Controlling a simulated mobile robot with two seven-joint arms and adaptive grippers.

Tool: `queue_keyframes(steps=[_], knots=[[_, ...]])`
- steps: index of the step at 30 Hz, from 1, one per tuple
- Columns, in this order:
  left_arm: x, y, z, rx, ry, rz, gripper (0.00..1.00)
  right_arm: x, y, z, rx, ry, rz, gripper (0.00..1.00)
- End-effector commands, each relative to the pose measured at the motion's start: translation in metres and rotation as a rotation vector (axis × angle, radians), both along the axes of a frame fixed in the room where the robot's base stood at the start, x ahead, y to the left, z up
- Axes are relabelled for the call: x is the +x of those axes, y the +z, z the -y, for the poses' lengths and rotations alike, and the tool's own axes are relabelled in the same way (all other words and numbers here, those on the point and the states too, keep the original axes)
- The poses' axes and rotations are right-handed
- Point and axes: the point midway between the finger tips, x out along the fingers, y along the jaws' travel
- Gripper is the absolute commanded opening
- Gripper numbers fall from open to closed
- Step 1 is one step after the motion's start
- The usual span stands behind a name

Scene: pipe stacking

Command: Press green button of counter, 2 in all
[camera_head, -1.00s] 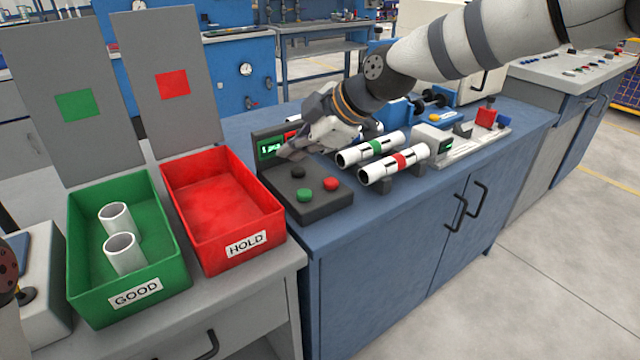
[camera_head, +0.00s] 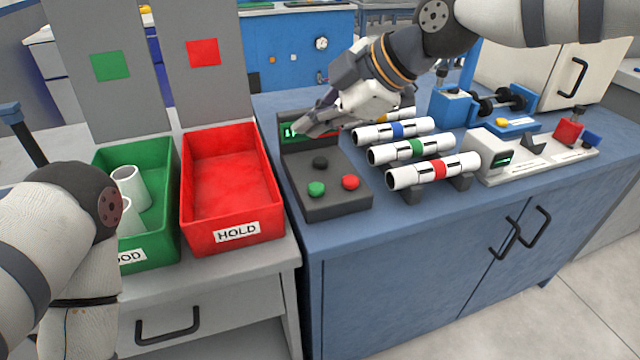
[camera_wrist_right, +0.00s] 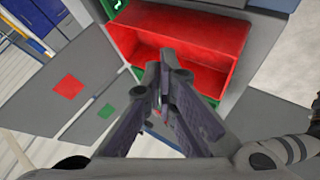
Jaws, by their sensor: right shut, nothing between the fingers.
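The counter (camera_head: 326,200) is a dark box with a green button (camera_head: 317,188), a red button (camera_head: 350,181) and a black button (camera_head: 320,162). Its upright back panel carries a green-lit display (camera_head: 290,131), partly covered by my right gripper. My right gripper (camera_head: 300,130) is shut and empty, in front of the display and above the buttons, apart from the green button. Its closed fingers also show in the right wrist view (camera_wrist_right: 160,78). My left arm enters at the left, but its gripper is not visible.
A red HOLD bin (camera_head: 237,237) stands empty left of the counter. The green GOOD bin (camera_head: 165,225) beside it holds two white pipes (camera_head: 130,187). Banded pipes (camera_head: 433,171) lie on supports to the right. The blue bench front edge is clear.

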Motion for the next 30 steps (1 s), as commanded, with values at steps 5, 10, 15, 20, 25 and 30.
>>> queue_keyframes(steps=[5,10,15,20,25,30], knots=[[-0.002,-0.002,0.000,0.000,0.000,-0.007,0.46,0.000,-0.008,0.000,-0.001,0.000,-0.004,0.00],[-0.008,-0.008,0.000,0.000,0.000,-0.029,0.46,0.000,-0.033,0.000,-0.001,-0.001,-0.008,0.00],[-0.016,-0.016,0.000,0.000,-0.001,-0.054,0.46,0.000,-0.059,0.000,-0.002,0.000,-0.007,0.00],[-0.019,-0.019,0.000,0.000,-0.002,-0.067,0.46,0.000,-0.077,0.000,-0.001,-0.001,-0.006,0.00],[-0.021,-0.021,0.000,0.000,-0.002,-0.073,0.46,0.000,-0.087,0.000,-0.001,-0.001,-0.003,0.00],[-0.021,-0.021,0.000,0.000,-0.003,-0.073,0.46,0.000,-0.089,0.001,0.000,-0.001,-0.001,0.00]])
